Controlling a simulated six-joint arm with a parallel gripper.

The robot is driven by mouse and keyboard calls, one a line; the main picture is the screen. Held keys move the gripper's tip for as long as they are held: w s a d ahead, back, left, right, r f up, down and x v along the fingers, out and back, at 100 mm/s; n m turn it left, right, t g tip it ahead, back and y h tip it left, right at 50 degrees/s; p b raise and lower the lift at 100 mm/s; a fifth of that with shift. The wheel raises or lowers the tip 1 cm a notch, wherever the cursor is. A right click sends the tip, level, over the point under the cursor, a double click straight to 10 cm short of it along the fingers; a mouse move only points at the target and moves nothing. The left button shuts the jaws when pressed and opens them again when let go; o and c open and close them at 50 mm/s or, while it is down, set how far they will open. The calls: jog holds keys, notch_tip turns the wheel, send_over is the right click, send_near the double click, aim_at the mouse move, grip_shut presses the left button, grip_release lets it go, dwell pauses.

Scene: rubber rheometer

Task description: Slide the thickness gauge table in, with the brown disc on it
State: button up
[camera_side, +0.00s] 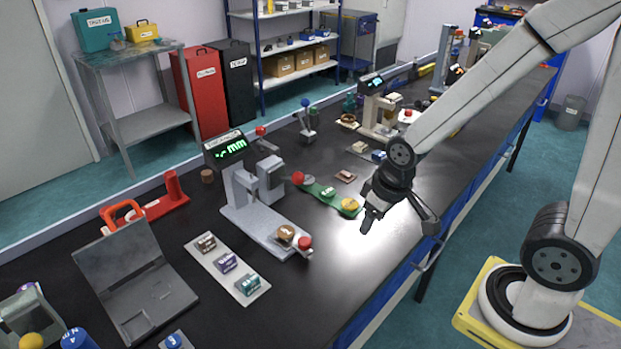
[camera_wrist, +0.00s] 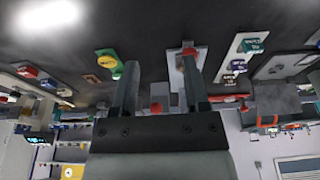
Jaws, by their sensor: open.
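The thickness gauge (camera_side: 243,192) is a light grey stand on the black bench, with a green-lit display (camera_side: 229,149) behind it. Its table (camera_side: 295,249) is out at the front end of the long base, away from the gauge head. The brown disc (camera_side: 285,233) lies on it, beside a red knob (camera_side: 305,243) at the front end. My gripper (camera_side: 400,218) hangs above the bench right of the knob, apart from it, open and empty. In the wrist view its fingers (camera_wrist: 158,67) are spread, and the right finger partly covers the gauge; the red knob (camera_wrist: 189,52) shows near its tip.
A green strip (camera_side: 327,193) with coloured pieces lies right of the gauge. A pale tray (camera_side: 216,253) with several labelled blocks lies to its left, beside a grey open case (camera_side: 131,272). The bench between knob and gripper is clear.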

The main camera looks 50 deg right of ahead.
jog(key=o, duration=0.3)
jog(key=m+g, duration=0.2)
jog(key=m, duration=0.1)
send_near(304, 239)
jog(key=shift+s+d+f, duration=0.25)
jog(key=shift+s+f, duration=0.15)
jog(key=shift+f, duration=0.05)
jog(key=shift+w+a+f+g, duration=0.15)
jog(key=shift+w, duration=0.2)
jog(key=shift+w+a+f+g, duration=0.15)
jog(key=shift+w, duration=0.15)
jog(key=shift+f, duration=0.1)
jog(key=shift+f, duration=3.8)
grip_shut()
